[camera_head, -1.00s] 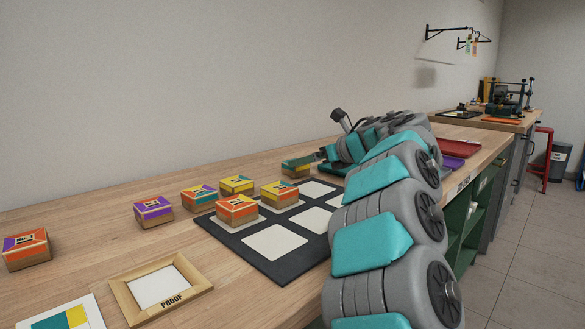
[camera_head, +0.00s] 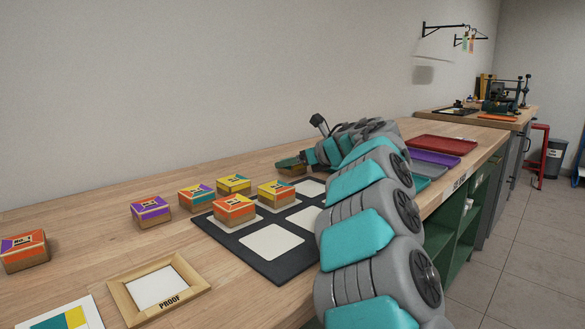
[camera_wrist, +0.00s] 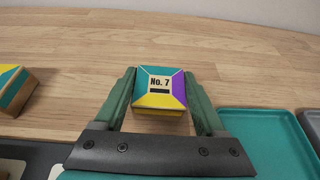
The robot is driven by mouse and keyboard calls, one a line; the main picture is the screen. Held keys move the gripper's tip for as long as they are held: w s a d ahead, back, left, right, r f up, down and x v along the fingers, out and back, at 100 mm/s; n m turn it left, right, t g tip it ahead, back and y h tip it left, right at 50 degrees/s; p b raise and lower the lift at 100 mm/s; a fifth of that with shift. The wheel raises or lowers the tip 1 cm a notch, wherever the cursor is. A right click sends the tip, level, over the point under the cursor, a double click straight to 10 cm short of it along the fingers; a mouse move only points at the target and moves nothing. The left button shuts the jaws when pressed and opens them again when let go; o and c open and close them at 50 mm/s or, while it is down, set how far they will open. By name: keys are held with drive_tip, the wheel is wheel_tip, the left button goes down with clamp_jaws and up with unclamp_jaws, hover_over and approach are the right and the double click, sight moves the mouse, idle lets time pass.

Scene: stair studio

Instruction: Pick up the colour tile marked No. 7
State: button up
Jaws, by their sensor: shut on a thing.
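The colour tile marked No. 7 (camera_wrist: 160,90) is a small block with teal, yellow, purple and white on top and a wooden side. In the wrist view it sits between the two green fingers of my gripper (camera_wrist: 160,100), which is shut on it. In the head view, the tile (camera_head: 290,164) shows in part at the tip of my gripper (camera_head: 305,160), beyond the far end of the dark grid board. I cannot tell whether it touches the bench.
Several other colour tiles (camera_head: 235,209) stand on the bench and on the dark board (camera_head: 286,272). A wooden PROOF frame (camera_head: 193,277) lies in front. Red (camera_head: 443,143) and purple (camera_head: 435,158) trays lie right of my arm; a teal tray (camera_wrist: 268,140) shows in the wrist view. Bare bench lies behind the tile.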

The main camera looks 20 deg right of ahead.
drive_tip(key=c, duration=0.7)
drive_tip(key=shift+c, duration=0.3)
drive_tip(key=shift+r, duration=0.1)
